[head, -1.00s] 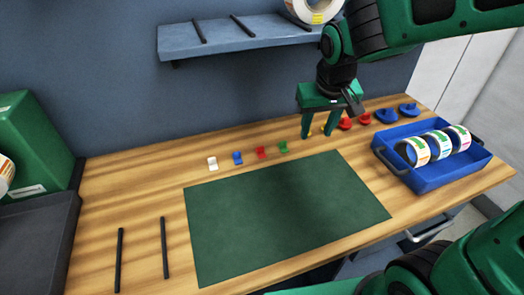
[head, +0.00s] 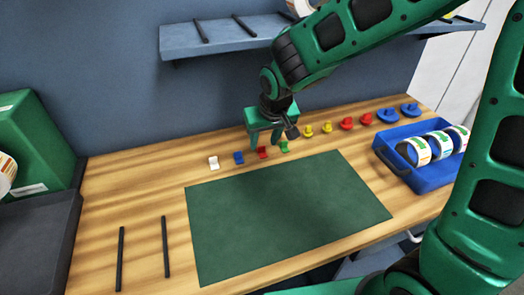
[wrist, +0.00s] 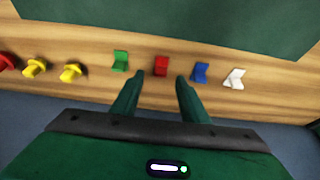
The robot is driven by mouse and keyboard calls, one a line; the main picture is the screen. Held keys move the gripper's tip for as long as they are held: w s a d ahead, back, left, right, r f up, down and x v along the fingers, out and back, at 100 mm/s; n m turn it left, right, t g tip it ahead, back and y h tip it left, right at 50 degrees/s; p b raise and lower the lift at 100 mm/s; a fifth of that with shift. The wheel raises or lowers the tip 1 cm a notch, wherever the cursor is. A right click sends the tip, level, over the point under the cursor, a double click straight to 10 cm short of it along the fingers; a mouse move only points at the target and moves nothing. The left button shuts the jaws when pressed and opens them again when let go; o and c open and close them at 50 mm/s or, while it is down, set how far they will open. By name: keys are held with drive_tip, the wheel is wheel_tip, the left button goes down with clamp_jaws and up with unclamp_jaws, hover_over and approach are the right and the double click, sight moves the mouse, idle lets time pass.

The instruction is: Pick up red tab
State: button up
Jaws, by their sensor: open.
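The red tab (head: 262,152) sits on the wooden table behind the green mat, between the blue tab (head: 238,158) and the green tab (head: 285,147). In the wrist view the red tab (wrist: 161,66) lies just beyond the fingertips, between their lines and nearer the left one. My gripper (head: 268,146) is open and empty over the row of tabs. In the wrist view my gripper (wrist: 159,76) also shows its two fingers apart. I cannot tell its exact height above the table.
A white tab (head: 213,162) ends the row at left. Yellow, red and blue knobbed pieces (head: 346,123) continue it at right. A blue tray (head: 425,176) holds label rolls. A shelf (head: 222,38) is on the wall behind. The green mat (head: 285,215) is clear.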

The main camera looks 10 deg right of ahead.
sight(262, 150)
drive_tip(key=shift+x, duration=1.45)
clamp_jaws()
drive_tip(key=shift+r, duration=0.1)
